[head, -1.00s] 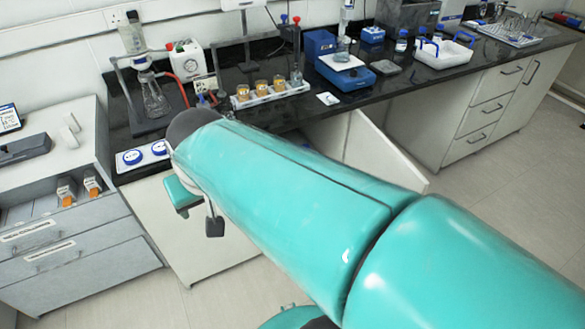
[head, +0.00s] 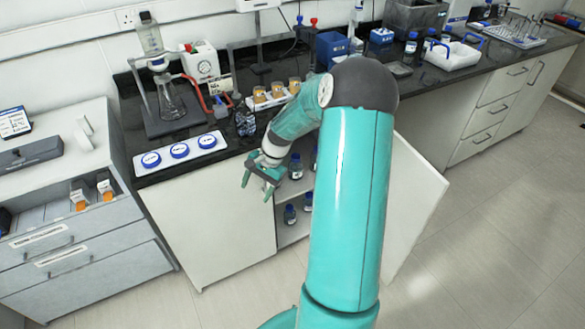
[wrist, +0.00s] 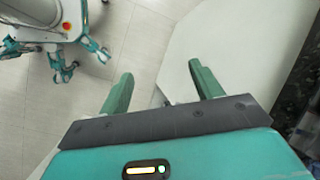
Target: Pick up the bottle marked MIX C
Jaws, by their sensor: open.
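My gripper (head: 259,184) is in front of the open cabinet below the counter, just left of the bottles inside. In the wrist view its two green fingers (wrist: 163,84) are apart with nothing held between them. Several blue-capped bottles stand in the cabinet: an upper one (head: 296,167) and two lower ones, one at the left (head: 290,215) and one beside it (head: 308,201). Their labels are too small to read, so I cannot tell which is MIX C. My arm hides the right part of the cabinet.
The open cabinet door (head: 415,205) stands out to the right of my arm. On the counter are a white holder with blue caps (head: 165,165), a flask stand (head: 172,103) and more blue-capped bottles (head: 411,46). The floor in front is clear.

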